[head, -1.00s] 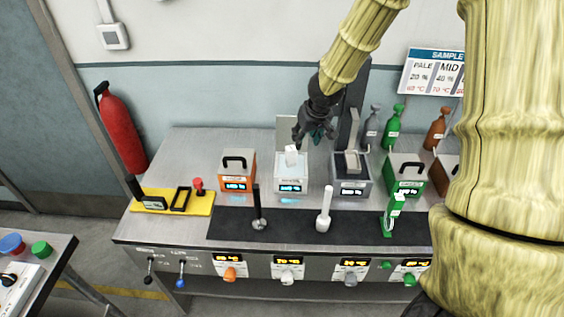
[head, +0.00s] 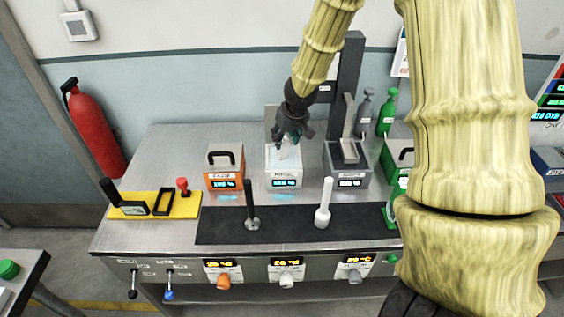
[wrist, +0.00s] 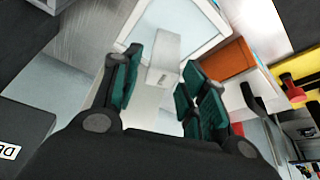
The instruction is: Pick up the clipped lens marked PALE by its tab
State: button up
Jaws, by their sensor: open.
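A white piece with an upright tab (head: 285,152) stands in the top of the white-fronted module (head: 283,180). In the wrist view the pale tab (wrist: 165,50) carries a small label too blurred to read, so I cannot confirm the PALE mark. My gripper (head: 292,138) is just above the white module, pointing down. In the wrist view its green-padded fingers (wrist: 164,92) are apart, one on each side of the tab. I cannot tell whether either pad touches it. Any lens below the tab is not clearly visible.
An orange module (head: 225,178) with a black handle stands left of the white one. A grey module (head: 347,172) and a tall dark column (head: 349,80) stand close on the right. White (head: 324,205) and black (head: 250,210) upright handles stand on the dark mat in front.

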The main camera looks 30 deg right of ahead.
aim_at(283, 155)
jog(key=shift+x, duration=1)
jog(key=shift+b+x, duration=0.5)
jog(key=shift+x, duration=1.75)
jog(key=shift+w+f, duration=0.25)
jog(key=shift+f, duration=0.35)
jog(key=shift+c, duration=0.2)
grip_shut()
jog(key=shift+r, duration=0.1)
